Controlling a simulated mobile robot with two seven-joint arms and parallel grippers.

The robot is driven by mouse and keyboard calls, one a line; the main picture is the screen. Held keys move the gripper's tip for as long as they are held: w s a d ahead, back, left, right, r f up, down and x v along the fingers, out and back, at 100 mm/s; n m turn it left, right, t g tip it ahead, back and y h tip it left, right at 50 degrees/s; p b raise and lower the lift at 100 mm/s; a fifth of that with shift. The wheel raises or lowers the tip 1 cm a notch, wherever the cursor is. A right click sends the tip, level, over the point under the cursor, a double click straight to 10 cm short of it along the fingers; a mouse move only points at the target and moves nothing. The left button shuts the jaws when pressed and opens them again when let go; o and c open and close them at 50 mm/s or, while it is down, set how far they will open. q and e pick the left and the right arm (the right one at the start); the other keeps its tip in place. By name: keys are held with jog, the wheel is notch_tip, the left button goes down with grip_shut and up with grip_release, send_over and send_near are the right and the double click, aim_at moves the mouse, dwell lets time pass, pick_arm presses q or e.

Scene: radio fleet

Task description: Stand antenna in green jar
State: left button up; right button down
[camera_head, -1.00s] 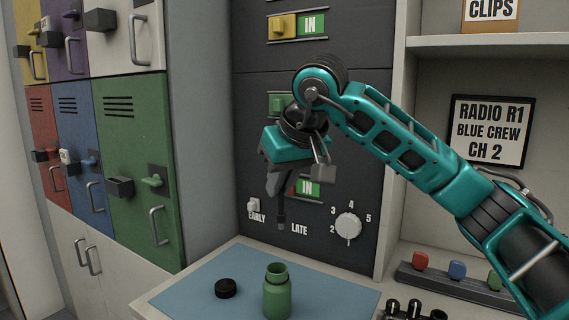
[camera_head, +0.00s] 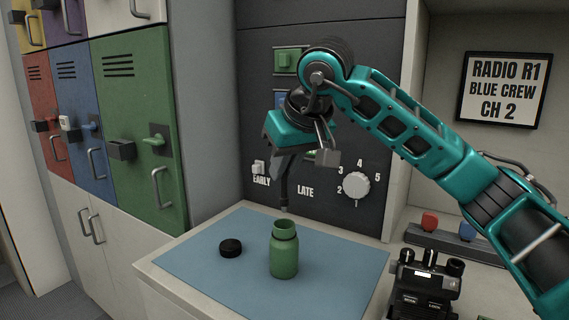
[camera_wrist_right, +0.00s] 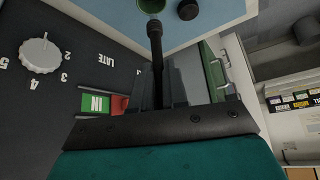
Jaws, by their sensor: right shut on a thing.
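The green jar (camera_head: 284,255) stands upright and open on the blue mat (camera_head: 205,262); its rim also shows at the top of the right wrist view (camera_wrist_right: 150,5). My right gripper (camera_head: 282,168) is shut on the black antenna (camera_head: 284,192), which hangs down nearly vertical. The antenna also shows in the right wrist view (camera_wrist_right: 156,50), its thick end toward the jar. In the head view its lower tip is just above the jar mouth; I cannot tell whether it is exactly over the opening. The left gripper is not in view.
A black lid (camera_head: 230,247) lies on the mat left of the jar. A black radio (camera_head: 425,285) stands at the counter's right. A dark panel with a white dial (camera_head: 356,187) rises behind. Lockers (camera_head: 138,130) stand at left.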

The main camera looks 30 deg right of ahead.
aim_at(286, 196)
jog(key=shift+f+b, duration=0.4)
jog(key=shift+f, duration=0.5)
jog(key=shift+f+b, duration=0.8)
jog(key=shift+f, duration=0.55)
jog(key=shift+f+b, duration=0.45)
jog(key=shift+f, duration=0.6)
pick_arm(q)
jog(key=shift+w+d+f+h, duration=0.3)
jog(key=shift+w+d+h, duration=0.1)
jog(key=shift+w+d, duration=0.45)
pick_arm(e)
jog(key=c, duration=1.1)
grip_release()
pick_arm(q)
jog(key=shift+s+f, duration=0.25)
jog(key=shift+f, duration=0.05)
